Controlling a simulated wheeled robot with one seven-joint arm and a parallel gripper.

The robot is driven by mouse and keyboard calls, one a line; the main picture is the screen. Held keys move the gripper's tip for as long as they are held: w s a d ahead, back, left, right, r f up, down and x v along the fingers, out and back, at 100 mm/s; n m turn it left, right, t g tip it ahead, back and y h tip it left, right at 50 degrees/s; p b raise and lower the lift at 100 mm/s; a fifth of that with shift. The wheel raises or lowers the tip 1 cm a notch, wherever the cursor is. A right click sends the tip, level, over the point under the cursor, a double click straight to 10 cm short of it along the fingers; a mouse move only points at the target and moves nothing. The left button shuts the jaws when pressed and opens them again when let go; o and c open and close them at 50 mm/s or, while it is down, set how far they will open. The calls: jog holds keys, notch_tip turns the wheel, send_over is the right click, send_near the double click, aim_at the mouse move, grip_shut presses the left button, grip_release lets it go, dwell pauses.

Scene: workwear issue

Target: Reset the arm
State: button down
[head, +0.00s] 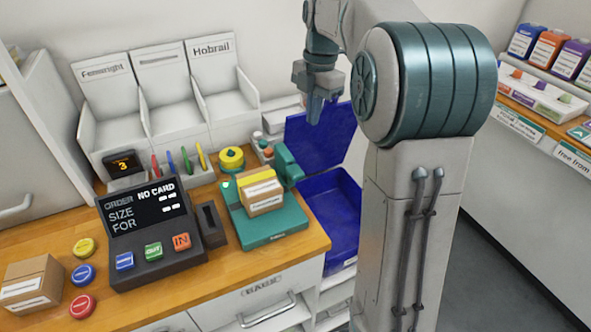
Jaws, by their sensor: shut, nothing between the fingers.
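My gripper (315,108) hangs from my raised arm at the top centre of the head view. Its fingers point down and are shut with nothing between them. In the picture it overlaps the upper edge of a blue lid (310,143) behind the counter's right end. I cannot tell how far apart they are. No other thing is named by the task.
The wooden counter (215,268) bears an order terminal (150,231), coloured buttons, a cardboard box (32,284) and a green stand (282,230) holding a box (262,200). A blue bin (338,215) stands right of the counter. Stocked shelves (520,126) are at far right; floor there is clear.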

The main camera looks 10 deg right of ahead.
dwell(0.7)
jog(key=s+a+f+m+t, duration=0.1)
jog(key=s+f+m, duration=0.1)
jog(key=s+m, duration=0.6)
jog(key=s+a+f+m+t, duration=0.1)
jog(key=s+a+f+m, duration=0.1)
jog(key=s+m, duration=0.5)
jog(key=s+a+f+m+t+h, duration=0.1)
jog(key=s+f+m, duration=0.3)
jog(key=s+m, duration=0.4)
jog(key=shift+s+a+m+t, duration=0.3)
jog(key=shift+s, duration=0.15)
